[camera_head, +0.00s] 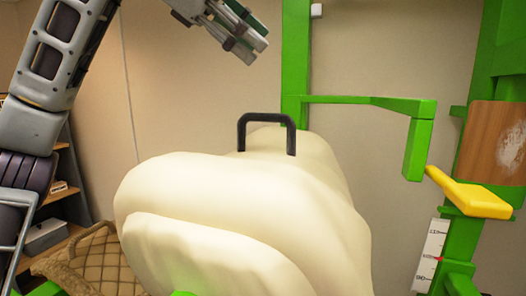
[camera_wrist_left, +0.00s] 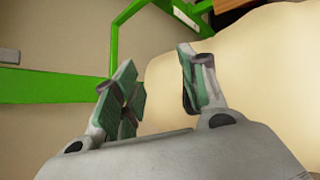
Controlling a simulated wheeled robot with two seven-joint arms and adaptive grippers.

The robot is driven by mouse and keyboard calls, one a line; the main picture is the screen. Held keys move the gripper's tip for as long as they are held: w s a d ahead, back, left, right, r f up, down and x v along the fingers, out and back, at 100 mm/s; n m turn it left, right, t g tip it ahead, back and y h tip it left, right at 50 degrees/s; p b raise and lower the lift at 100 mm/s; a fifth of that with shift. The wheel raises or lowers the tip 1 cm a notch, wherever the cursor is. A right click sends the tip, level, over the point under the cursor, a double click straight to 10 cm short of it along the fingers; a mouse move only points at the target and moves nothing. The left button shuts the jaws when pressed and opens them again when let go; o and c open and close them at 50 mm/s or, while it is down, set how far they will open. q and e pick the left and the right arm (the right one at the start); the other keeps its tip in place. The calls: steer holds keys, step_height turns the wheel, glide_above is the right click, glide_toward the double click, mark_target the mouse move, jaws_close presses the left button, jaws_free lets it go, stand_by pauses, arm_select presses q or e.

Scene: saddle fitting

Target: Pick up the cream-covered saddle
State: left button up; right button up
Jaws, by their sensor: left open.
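The cream-covered saddle (camera_head: 240,205) fills the middle of the head view, with a black handle (camera_head: 266,120) standing up at its far end. Its cream surface also shows at the right of the left wrist view (camera_wrist_left: 250,70). My left gripper (camera_head: 256,48) is at the top of the head view, above the black handle and apart from it. Its two fingers are spread with nothing between them in the left wrist view (camera_wrist_left: 158,65). My right gripper is in neither view. The underside of the saddle is mostly hidden.
A green frame (camera_head: 295,60) rises behind the saddle, with a green arm (camera_head: 365,101) reaching right. A yellow piece (camera_head: 478,200), a wooden panel (camera_head: 495,155) and a scale (camera_head: 431,255) are at right. A brown quilted item (camera_head: 90,262) and shelves (camera_head: 60,195) are at left.

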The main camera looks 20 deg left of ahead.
mark_target(260, 116)
arm_select(q)
steer(key=s+a+f+m+g+y, duration=0.1)
steer(key=a+f+y, duration=0.2)
steer(key=a+f, duration=0.1)
steer(key=shift+a+f+m, duration=0.25)
steer(key=shift+a+m, duration=0.05)
steer(key=shift+a, duration=0.1)
steer(key=shift+s+d, duration=0.1)
steer(key=shift+x, duration=4.3)
steer(key=shift+f, duration=0.1)
